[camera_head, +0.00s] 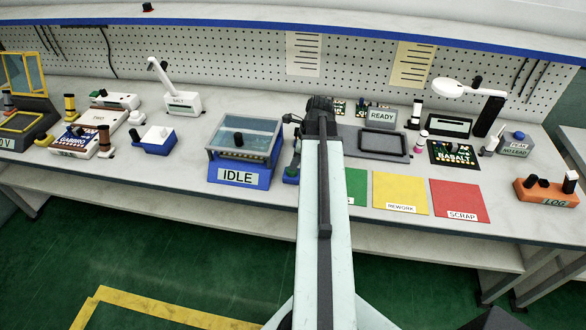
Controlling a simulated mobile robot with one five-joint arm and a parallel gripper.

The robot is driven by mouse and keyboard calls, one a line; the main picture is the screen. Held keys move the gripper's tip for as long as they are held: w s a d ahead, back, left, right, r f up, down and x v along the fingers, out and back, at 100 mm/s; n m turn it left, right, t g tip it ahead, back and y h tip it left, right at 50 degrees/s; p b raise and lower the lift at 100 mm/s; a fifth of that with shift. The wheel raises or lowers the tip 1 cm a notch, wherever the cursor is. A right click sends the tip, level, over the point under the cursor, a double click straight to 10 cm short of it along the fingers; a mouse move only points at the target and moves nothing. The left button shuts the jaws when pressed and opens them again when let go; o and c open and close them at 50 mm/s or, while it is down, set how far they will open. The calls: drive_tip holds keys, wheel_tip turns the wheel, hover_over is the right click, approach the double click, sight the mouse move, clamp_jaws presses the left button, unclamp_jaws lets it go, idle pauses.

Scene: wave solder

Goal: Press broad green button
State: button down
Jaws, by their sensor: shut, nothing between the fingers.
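A broad green button (291,172) on a small blue base sits just right of the blue box machine labelled IDLE (236,178). My arm reaches in from the bottom, and its dark wrist is over the bench. My gripper (295,157) hangs down on the left of the wrist, shut and empty, with its tips at or just above the green button. I cannot tell whether they touch it. The gripper and arm partly hide the button.
Right of my arm lie a green mat (357,187), a yellow REWORK mat (400,192) and a red SCRAP mat (459,201). A grey READY display (381,117) and dark tray (384,143) stand behind. The bench front left of the IDLE machine is clear.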

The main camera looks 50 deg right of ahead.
drive_tip(key=shift+f, duration=0.1)
drive_tip(key=shift+f+b, duration=0.35)
drive_tip(key=shift+b, duration=0.1)
drive_tip(key=shift+r, duration=0.1)
wheel_tip(320, 180, up, 6)
drive_tip(key=p, duration=0.6)
drive_tip(key=shift+r, duration=0.1)
